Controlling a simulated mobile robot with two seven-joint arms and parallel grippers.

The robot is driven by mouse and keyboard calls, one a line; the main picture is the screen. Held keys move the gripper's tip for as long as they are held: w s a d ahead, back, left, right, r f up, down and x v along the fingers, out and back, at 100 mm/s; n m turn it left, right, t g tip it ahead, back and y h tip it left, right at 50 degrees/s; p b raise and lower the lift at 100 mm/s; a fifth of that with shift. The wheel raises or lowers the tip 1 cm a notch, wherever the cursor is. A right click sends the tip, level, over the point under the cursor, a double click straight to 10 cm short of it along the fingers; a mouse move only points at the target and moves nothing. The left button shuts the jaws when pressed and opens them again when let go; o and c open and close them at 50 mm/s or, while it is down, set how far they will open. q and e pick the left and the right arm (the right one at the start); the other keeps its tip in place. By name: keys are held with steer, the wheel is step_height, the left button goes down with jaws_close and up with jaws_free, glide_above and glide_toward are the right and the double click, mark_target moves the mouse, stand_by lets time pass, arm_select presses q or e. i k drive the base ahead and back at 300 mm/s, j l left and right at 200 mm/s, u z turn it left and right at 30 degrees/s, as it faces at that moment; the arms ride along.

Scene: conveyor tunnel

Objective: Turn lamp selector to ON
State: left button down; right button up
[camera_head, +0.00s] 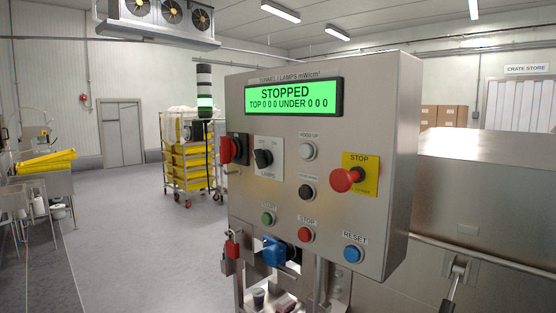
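The lamp selector (263,158) is a black rotary knob on a white plate marked OFF and ON, with LAMPS below it. It sits on the upper left of the steel control panel (345,262). The knob looks tilted, with its upper end toward the left, the OFF side. The green display (292,97) above it reads STOPPED, with TOP 0 0 0 and UNDER 0 0 0. Neither of my grippers shows in the head view.
Close to the selector are a red rotary switch (234,149), a white button (307,151) and a black button (306,191). A red STOP mushroom button (347,179) sticks out at right. Red padlock (232,246) and blue connector (276,251) hang below. Space before the panel looks clear.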

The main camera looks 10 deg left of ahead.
mark_target(263, 158)
steer(key=i+j+z, duration=0.1)
steer(key=j+z, duration=0.2)
steer(key=z, duration=0.15)
steer(key=i+j+z, duration=0.1)
steer(key=j+z, duration=0.2)
steer(key=z, duration=0.15)
steer(key=j+z, duration=0.35)
steer(key=j, duration=1.45)
steer(key=j+z, duration=0.15)
steer(key=j, duration=0.75)
steer(key=k+j, duration=0.15)
steer(key=j, duration=0.75)
steer(key=k+j, duration=0.1)
steer(key=j, duration=0.2)
steer(key=i, duration=0.35)
steer(key=l+z, duration=0.05)
